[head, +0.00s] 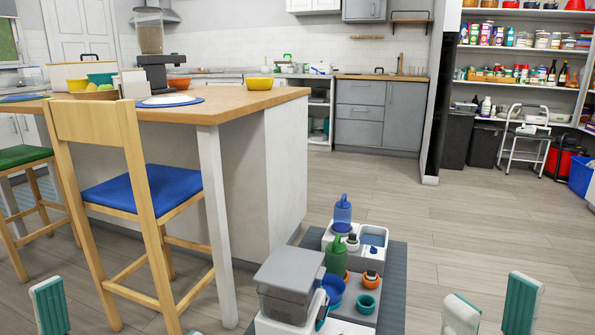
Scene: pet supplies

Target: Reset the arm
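My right gripper (492,302) shows at the bottom right. Its two teal-and-white finger pads stand apart with bare floor between them, so it is open and empty. My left gripper (121,316) shows at the bottom left. One teal pad stands at the left, and a small teal tip at the bottom edge appears to be its other finger, well apart; nothing is seen held. Both grippers are clear of the pet supplies on the grey mat (396,262), which lies between them. The rest of both arms is out of view.
The mat holds a grey-lidded container (289,285), a blue bottle (343,214), a green bottle (337,256) and small bowls. A wooden chair (150,190) and island counter (285,170) stand at left. Floor (480,220) is free at right, before the pantry shelves (520,52).

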